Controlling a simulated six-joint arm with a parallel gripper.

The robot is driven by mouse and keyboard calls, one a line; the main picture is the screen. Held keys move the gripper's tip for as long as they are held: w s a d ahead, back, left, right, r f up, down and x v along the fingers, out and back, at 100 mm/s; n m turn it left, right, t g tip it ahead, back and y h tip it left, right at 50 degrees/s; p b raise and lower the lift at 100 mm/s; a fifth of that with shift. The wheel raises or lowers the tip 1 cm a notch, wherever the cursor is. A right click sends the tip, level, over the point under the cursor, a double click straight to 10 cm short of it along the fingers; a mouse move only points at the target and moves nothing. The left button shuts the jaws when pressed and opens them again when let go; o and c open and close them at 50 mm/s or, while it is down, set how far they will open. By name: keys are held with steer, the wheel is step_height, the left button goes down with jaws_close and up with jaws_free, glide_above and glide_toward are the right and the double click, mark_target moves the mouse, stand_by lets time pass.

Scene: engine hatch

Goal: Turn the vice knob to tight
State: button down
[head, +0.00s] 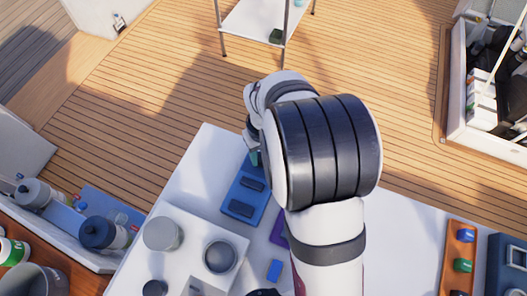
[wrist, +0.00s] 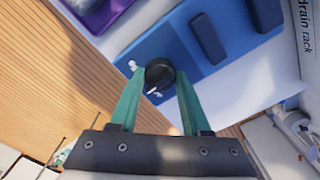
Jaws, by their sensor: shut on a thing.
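The vice is a blue plate with two darker blue blocks, on the white table in the head view (head: 243,196) and across the top of the wrist view (wrist: 178,42). Its round black knob (wrist: 160,74) is at the plate's near end in the wrist view. A white mark shows on the knob's lower edge, and another small white mark lies on the plate to its left. My gripper (wrist: 160,80) has its two green fingers shut on the knob, one on each side. In the head view my arm hides the knob and most of my gripper (head: 254,158).
A purple tray (wrist: 98,12) lies beside the vice. The white table (head: 400,235) is bare between my arm and that rack.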

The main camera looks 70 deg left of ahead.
steer(key=m, duration=0.4)
steer(key=shift+m, duration=0.3)
steer(key=m, duration=0.4)
steer(key=shift+m, duration=0.3)
steer(key=shift+c, duration=1.8)
jaws_free()
step_height(320, 180, up, 16)
steer(key=shift+f, duration=0.1)
